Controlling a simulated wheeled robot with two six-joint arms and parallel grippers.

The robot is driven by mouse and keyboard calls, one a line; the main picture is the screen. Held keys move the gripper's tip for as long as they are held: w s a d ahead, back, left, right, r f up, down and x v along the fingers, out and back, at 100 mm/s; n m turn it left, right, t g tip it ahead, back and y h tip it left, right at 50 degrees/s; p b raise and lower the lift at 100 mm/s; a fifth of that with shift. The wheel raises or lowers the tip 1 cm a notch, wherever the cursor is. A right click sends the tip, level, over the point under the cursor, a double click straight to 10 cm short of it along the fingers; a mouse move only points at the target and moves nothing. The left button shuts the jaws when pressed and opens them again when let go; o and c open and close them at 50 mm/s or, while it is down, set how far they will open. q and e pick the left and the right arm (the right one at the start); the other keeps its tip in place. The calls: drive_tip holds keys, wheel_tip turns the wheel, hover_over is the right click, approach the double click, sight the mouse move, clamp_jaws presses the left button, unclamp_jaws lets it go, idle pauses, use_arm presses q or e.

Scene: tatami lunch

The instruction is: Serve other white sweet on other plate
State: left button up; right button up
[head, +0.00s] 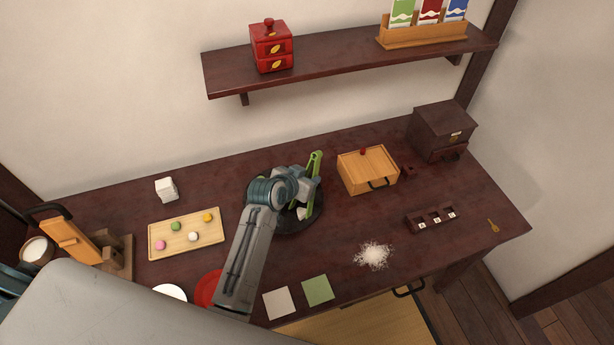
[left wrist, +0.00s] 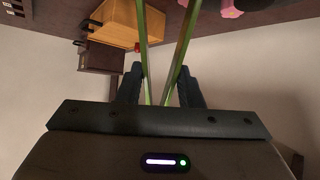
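A white sweet (head: 193,236) lies on a wooden board (head: 160,249) beside pink, green and yellow sweets. A white plate (head: 169,293) and a red plate (head: 208,288) are at the front; my arm and body partly cover them. My left gripper (head: 304,183) is over a round black dish (head: 292,228), shut on green tongs (head: 315,168). The two tong arms (left wrist: 180,55) spread away from the fingers (left wrist: 160,88) in the left wrist view, with no sweet seen between them. A small white piece (head: 302,213) shows in the dish, partly hidden. My right gripper is not in view.
A wooden box (head: 367,172), a dark chest (head: 442,130), a small divided tray (head: 430,219) and white powder (head: 373,255) are to the right. White cubes (head: 166,189) stand behind the board. Two square papers (head: 317,290) lie at the front. A shelf (head: 340,60) overhangs the back.

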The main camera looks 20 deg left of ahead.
use_arm(q)
drive_tip(key=shift+f+b, duration=0.35)
drive_tip(key=shift+f, duration=0.6)
drive_tip(key=shift+c, duration=0.2)
clamp_jaws()
wheel_tip(320, 180, up, 10)
drive_tip(key=p, duration=0.9)
drive_tip(key=shift+f, duration=0.25)
wheel_tip(320, 180, up, 3)
drive_tip(key=shift+f+p, duration=0.2)
drive_tip(key=shift+p, duration=0.65)
